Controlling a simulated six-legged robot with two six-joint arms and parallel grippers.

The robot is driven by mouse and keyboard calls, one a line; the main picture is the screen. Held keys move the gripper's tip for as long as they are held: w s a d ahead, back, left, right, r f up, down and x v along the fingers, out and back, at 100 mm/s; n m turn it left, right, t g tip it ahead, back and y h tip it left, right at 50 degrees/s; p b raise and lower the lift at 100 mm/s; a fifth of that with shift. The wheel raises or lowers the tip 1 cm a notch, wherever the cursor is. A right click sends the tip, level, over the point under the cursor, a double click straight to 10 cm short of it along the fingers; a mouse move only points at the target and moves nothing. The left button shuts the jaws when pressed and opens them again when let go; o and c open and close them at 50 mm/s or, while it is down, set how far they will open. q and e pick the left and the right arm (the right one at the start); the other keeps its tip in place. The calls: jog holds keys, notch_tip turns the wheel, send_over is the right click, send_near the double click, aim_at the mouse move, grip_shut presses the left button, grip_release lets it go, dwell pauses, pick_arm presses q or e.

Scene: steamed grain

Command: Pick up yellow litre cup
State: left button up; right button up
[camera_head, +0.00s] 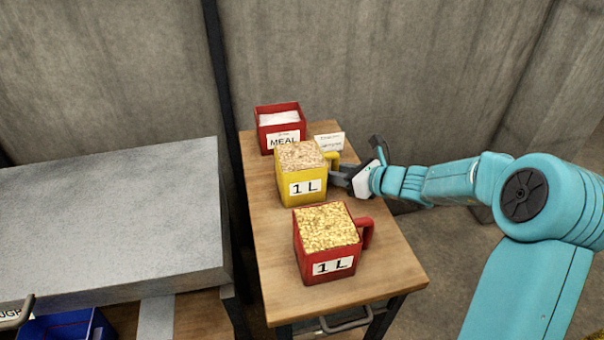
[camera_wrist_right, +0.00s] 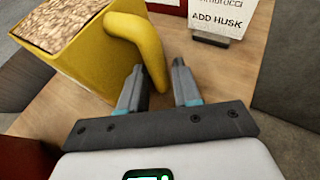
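The yellow litre cup (camera_head: 303,182) stands upright on the wooden table, filled with pale brown grain and labelled 1 L. Its handle (camera_head: 332,159) points right, towards my right gripper (camera_head: 341,177). In the right wrist view the cup (camera_wrist_right: 85,62) is at upper left, and its handle (camera_wrist_right: 148,50) curves down to end between the two fingers of my right gripper (camera_wrist_right: 158,85). The fingers are apart, one on each side of the handle's lower end; contact is not clear. My left gripper is not in view.
A red 1 L cup (camera_head: 327,243) with yellow grain stands nearer on the wooden table (camera_head: 378,272). A red MEAL box (camera_head: 281,133) and a white card (camera_head: 329,142) stand behind. A grey slab (camera_head: 110,220) and a blue bin (camera_head: 68,326) are at left.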

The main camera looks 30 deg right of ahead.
grip_shut()
jog(key=shift+r, duration=0.1)
dwell(1.3)
